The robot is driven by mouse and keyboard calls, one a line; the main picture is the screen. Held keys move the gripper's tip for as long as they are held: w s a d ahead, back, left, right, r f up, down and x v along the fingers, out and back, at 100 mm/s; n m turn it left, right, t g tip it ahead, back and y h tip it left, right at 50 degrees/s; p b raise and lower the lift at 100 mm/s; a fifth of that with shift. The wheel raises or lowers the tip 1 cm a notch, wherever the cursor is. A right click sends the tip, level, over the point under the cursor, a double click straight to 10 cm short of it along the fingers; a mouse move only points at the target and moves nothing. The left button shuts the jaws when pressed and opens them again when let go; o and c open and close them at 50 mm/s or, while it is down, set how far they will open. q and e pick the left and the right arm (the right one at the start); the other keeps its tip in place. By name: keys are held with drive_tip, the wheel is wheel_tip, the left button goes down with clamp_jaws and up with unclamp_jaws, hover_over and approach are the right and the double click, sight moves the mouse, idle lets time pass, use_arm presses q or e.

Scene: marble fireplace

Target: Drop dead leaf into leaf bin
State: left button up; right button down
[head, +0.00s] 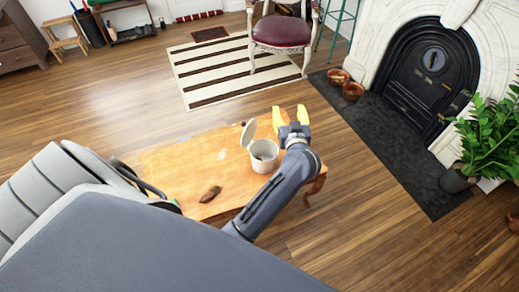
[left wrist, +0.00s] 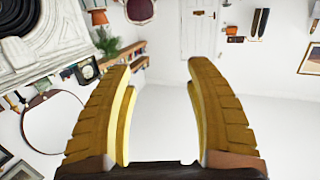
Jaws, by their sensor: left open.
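A brown dead leaf (head: 210,194) lies on the wooden table (head: 165,163), left of and nearer than the bin. The white leaf bin (head: 264,163) stands on the table with its lid (head: 249,132) raised. Something small and dark shows inside it. My left gripper (head: 290,113) is beyond the bin, up and to its right, with yellow fingers apart and nothing between them. The left wrist view also shows the open left gripper (left wrist: 160,85), facing the room's walls; neither leaf nor bin is in that view. My right gripper is not in view.
A small dark brown piece (head: 243,124) shows at the table's far edge, by the lid. A red-seated chair (head: 281,31) stands on a striped rug (head: 225,72). A fireplace (head: 430,65), two brown bowls (head: 352,91) and a potted plant (head: 490,140) are at right.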

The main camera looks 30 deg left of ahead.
use_arm(q)
drive_tip(key=s+d+r+m+t+h, duration=0.1)
drive_tip(key=s+d+r+h, duration=0.1)
drive_tip(key=d, duration=0.3)
drive_tip(key=shift+r+m, duration=0.3)
drive_tip(key=shift+r, duration=0.15)
